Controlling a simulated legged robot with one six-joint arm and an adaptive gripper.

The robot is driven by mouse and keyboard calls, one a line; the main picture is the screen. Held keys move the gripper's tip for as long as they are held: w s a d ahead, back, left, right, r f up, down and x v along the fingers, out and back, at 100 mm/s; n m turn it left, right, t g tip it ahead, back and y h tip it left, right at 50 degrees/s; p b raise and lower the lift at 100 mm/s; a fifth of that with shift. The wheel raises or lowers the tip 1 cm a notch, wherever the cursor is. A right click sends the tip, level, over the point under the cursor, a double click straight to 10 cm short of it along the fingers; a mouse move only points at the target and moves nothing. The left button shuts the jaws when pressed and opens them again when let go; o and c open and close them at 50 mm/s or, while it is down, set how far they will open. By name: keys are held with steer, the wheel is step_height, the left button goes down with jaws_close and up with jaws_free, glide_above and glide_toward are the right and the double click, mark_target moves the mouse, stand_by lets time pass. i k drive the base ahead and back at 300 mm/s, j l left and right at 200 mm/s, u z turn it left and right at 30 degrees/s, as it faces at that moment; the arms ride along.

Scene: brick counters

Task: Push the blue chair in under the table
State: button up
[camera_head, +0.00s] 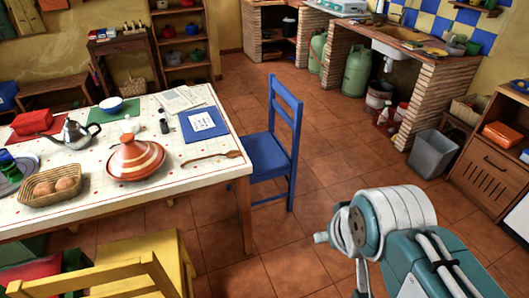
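The blue chair (271,151) stands at the right end of the table (205,172). Its upright backrest faces right, away from the table, and its seat points toward the table end. The near-left part of the seat is close to the table edge; I cannot tell how far it reaches under. The table has a white patterned top and wooden legs. My arm shows at the lower right, apart from the chair, with several tiles of floor between them. My gripper is not clearly visible in this view.
A yellow chair (172,262) stands at the table's near side. A tagine (135,160), a kettle (74,134) and a wooden spoon (213,156) are on the table. A grey bin (433,153) and brick counter (440,85) stand at the right. Tiled floor right of the chair is clear.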

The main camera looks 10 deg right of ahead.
mark_target(269, 159)
steer(key=i+l+u, duration=0.1)
steer(key=i+l, duration=0.7)
steer(key=i+l+u, duration=0.15)
steer(key=i+l, duration=0.6)
steer(key=l, duration=0.15)
steer(key=i+l+u, duration=0.15)
steer(key=i+l, duration=0.2)
steer(key=l, duration=0.15)
steer(key=i+l+u, duration=0.1)
steer(key=i+l, duration=0.25)
steer(key=l, duration=0.15)
steer(key=i+l, duration=0.35)
steer(key=l, duration=0.2)
steer(key=i+l+u, duration=0.15)
steer(key=i+l, duration=0.15)
steer(key=l, duration=0.25)
